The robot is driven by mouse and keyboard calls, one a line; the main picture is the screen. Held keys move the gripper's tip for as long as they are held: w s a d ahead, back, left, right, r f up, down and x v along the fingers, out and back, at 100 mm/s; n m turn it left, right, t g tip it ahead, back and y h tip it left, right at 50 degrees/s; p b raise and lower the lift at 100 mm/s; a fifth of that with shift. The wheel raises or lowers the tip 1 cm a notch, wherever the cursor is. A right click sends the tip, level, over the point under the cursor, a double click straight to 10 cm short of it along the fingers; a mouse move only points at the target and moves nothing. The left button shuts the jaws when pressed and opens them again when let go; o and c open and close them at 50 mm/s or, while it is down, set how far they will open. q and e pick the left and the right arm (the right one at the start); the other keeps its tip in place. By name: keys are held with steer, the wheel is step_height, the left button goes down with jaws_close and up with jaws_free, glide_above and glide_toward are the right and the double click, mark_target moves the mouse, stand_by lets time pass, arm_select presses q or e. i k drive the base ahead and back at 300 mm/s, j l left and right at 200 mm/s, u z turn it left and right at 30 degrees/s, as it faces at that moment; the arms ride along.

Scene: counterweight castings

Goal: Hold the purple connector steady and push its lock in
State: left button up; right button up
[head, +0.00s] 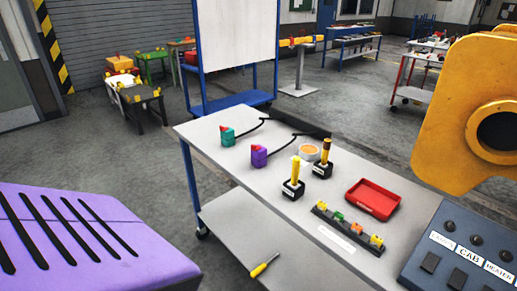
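The purple connector (259,157) stands upright near the far-left edge of the grey worktable (222,171). A small red piece, which looks like its lock, shows at its top; the picture is too small to tell how far in it sits. A black cable runs from the connector back to the right. A similar teal connector (227,137), also with a red piece on top and a black cable, stands just behind it to the left. Neither of my grippers shows in the head view, and nothing touches the purple connector.
On the table are two joysticks (295,172), a tape roll (309,153), a red tray (373,199) and a rail of small coloured connectors (348,227). A control panel (466,251) and a large yellow casting (459,95) are at right. A slotted purple body (85,240) fills lower left.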

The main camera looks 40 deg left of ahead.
mark_target(254, 148)
steer(key=i+j+z, duration=0.1)
steer(key=j, duration=1)
steer(key=i+j+z, duration=0.1)
steer(key=j, duration=1)
